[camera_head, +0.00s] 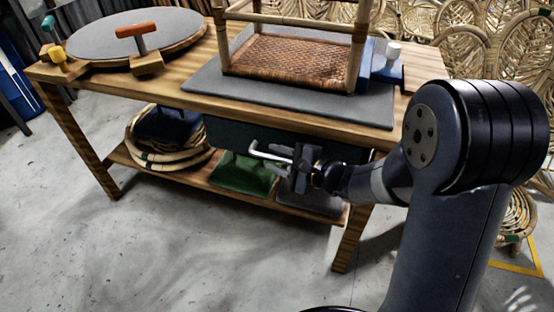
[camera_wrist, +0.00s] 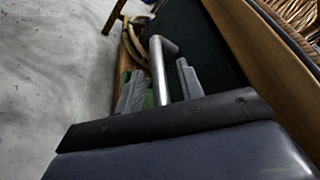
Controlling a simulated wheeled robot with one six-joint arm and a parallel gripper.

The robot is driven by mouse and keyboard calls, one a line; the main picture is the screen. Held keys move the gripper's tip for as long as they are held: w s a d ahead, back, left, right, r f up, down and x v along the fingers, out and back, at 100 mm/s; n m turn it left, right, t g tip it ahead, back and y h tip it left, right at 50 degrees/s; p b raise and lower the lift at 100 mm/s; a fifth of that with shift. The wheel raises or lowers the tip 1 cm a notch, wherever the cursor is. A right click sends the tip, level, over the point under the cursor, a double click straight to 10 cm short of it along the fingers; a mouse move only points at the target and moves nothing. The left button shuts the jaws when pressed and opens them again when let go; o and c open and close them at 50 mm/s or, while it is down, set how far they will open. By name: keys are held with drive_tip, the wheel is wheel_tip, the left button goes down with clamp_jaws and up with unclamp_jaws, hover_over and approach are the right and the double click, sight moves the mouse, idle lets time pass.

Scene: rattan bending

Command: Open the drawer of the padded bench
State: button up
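The padded bench (camera_head: 185,95) is a wooden table with a grey pad (camera_head: 205,84) on its right half. Its dark green drawer (camera_head: 235,134) sits under the top and looks shut. A silver bar handle (camera_head: 268,154) stands out from the drawer front. My gripper (camera_head: 296,160) is at the handle's right part. In the wrist view the handle (camera_wrist: 158,72) runs between my two grey fingers (camera_wrist: 160,90), with the dark drawer front (camera_wrist: 205,40) to the right. The fingers are apart, with narrow gaps seeming to show beside the bar. Contact is hard to judge.
A woven rattan seat frame (camera_head: 290,58) stands on the pad. A round grey disc (camera_head: 135,33) and clamps lie at the left. The lower shelf (camera_head: 200,177) holds rattan coils (camera_head: 165,155) and a green bin (camera_head: 240,175). The floor (camera_head: 190,250) in front is clear.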

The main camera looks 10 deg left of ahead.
drive_tip(key=shift+a, duration=0.1)
drive_tip(key=shift+c, duration=0.3)
clamp_jaws()
